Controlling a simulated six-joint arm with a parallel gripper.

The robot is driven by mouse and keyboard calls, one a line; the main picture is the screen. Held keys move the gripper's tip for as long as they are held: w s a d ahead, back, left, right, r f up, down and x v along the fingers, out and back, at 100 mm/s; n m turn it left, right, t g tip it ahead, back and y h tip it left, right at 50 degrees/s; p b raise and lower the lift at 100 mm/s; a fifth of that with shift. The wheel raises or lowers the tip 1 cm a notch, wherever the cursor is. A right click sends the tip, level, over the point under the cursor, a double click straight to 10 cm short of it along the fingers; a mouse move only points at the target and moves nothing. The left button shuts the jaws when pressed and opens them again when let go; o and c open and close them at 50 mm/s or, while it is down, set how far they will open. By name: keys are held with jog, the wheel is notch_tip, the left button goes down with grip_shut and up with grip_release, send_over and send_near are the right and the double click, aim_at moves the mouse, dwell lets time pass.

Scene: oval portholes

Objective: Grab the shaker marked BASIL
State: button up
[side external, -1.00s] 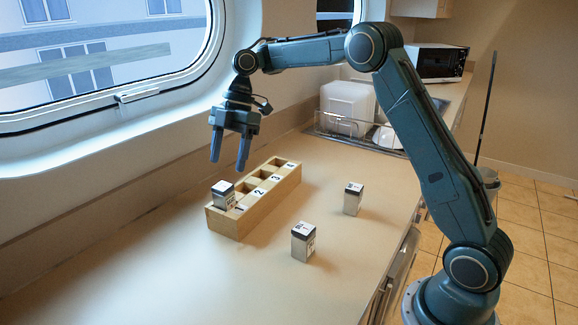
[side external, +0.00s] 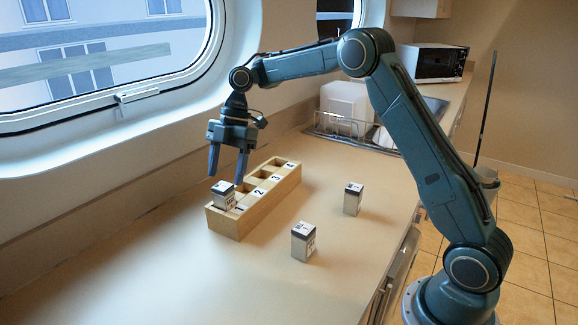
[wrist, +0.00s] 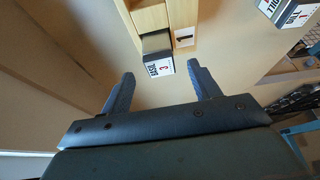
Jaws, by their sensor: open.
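A small white shaker with a dark top (side external: 223,195) stands in the end compartment of the wooden rack (side external: 262,205), the one by the number 1. In the wrist view its label (wrist: 159,67) is small and turned, and seems to read BASIL. My gripper (side external: 228,178) is open, pointing down just above this shaker. In the wrist view the shaker appears between the two fingertips, just beyond them, and I see no contact.
Two other shakers stand on the counter right of the rack, one nearer (side external: 303,241) and one farther (side external: 353,199). The rack's other compartments look empty. A dish rack (side external: 350,125) stands at the back. The counter's front left is clear.

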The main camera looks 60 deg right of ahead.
aim_at(224, 185)
jog(key=shift+f, duration=0.1)
jog(key=shift+x, duration=2.45)
jog(key=shift+c, duration=0.2)
jog(key=c, duration=1.1)
